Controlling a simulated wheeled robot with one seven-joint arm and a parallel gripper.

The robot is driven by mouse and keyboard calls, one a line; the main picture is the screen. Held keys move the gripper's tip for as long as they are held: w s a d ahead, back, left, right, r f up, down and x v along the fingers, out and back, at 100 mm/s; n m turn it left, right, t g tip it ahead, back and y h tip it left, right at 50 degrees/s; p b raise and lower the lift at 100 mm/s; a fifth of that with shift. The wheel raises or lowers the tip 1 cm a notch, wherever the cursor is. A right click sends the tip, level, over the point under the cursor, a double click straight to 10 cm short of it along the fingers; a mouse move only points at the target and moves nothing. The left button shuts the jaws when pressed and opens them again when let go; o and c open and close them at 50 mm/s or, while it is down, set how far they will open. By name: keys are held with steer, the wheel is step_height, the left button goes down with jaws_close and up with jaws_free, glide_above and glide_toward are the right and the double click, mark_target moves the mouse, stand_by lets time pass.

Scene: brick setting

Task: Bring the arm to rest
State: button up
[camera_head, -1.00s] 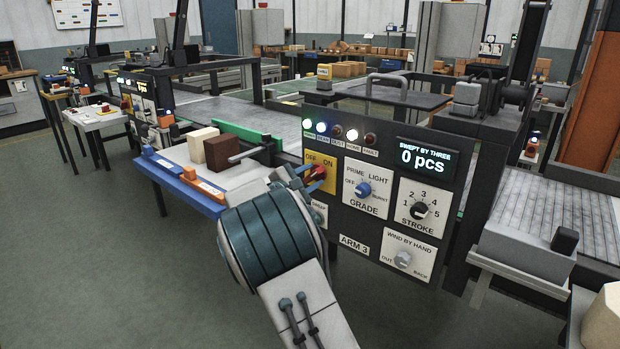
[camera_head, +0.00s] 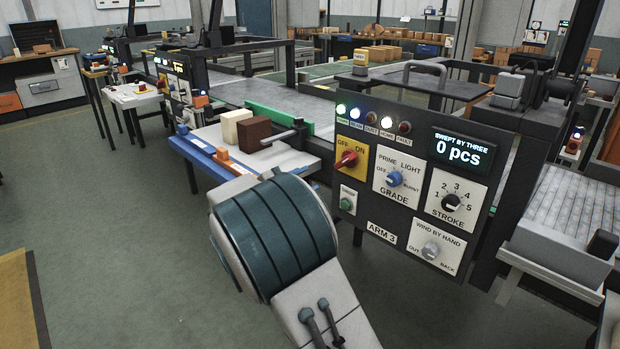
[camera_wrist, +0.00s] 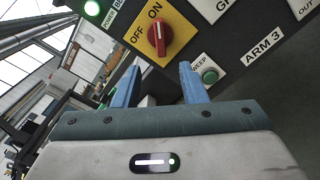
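My gripper (camera_wrist: 158,63) is open, its two blue fingers apart with nothing between them. In the wrist view it faces the dark ARM 3 control panel, below the red OFF/ON knob (camera_wrist: 158,37). In the head view my own arm link hides the gripper. The knob (camera_head: 347,160) sits on a yellow plate at the panel's left, its handle pointing up-right toward ON. The fingers look clear of the knob. A green button (camera_wrist: 209,75) is beside the right finger; it also shows in the head view (camera_head: 346,202).
The panel (camera_head: 397,238) has a GRADE dial (camera_head: 395,179), a STROKE dial (camera_head: 452,202) and a display reading 0 pcs (camera_head: 463,152). A cream block (camera_head: 236,127) and a brown block (camera_head: 255,134) stand on a side table left of it. Open floor lies left.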

steer(key=s+d+r+m+g+y+p, duration=0.2)
steer(key=s+d+m+g+p, duration=0.2)
steer(key=s+d, duration=0.3)
steer(key=s+d+r+m+g+y+p, duration=0.2)
steer(key=s+d+m+g+p, duration=0.2)
steer(key=s+d, duration=0.35)
steer(key=s+a+r+m+y+p, duration=0.1)
steer(key=s+r+m+y+p, duration=0.2)
steer(key=s, duration=0.7)
steer(key=s+a+r+m+y+p, duration=0.2)
steer(key=s+m+y+p, duration=0.4)
steer(key=s, duration=0.4)
steer(key=shift+r+g+y+p, duration=0.35)
steer(key=shift+r+g+y, duration=0.05)
steer(key=shift+r, duration=0.3)
steer(key=shift+s, duration=0.1)
